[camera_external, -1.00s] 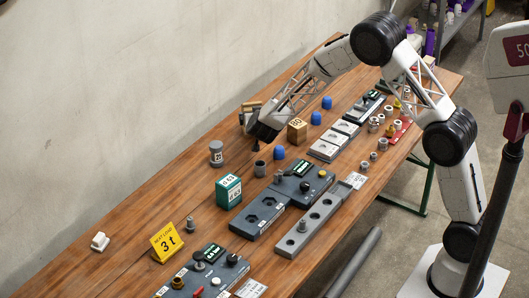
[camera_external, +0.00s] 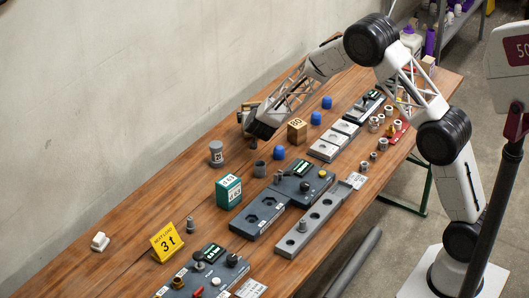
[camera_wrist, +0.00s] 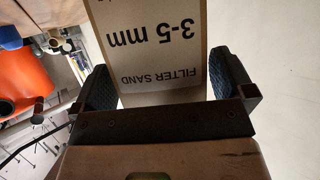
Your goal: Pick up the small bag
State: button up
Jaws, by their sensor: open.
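My gripper (camera_external: 256,122) is low over the far side of the wooden table (camera_external: 150,215), near the wall. In the wrist view, a pale tan bag (camera_wrist: 160,45) with upside-down print "FILTER SAND 3-5 mm" stands between the two dark ribbed fingers of my gripper (camera_wrist: 163,80). The fingers are open, one on each side of the bag. A small gap shows beside the right finger; contact at the left one is hard to tell. The bag's lower part is hidden by the gripper body. In the external view the bag is mostly hidden behind my gripper.
A brass-coloured cube (camera_external: 297,130), blue caps (camera_external: 280,153) and a grey cup (camera_external: 260,168) are near my gripper. A grey jar (camera_external: 216,153) and green box (camera_external: 228,191) stand in front. The wall (camera_external: 150,80) is close behind.

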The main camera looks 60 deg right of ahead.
jog(key=shift+w+d+f, duration=0.25)
jog(key=shift+w+d, duration=0.15)
jog(key=shift+w, duration=0.05)
dwell(0.3)
jog(key=shift+r, duration=0.1)
jog(key=c, duration=1.3)
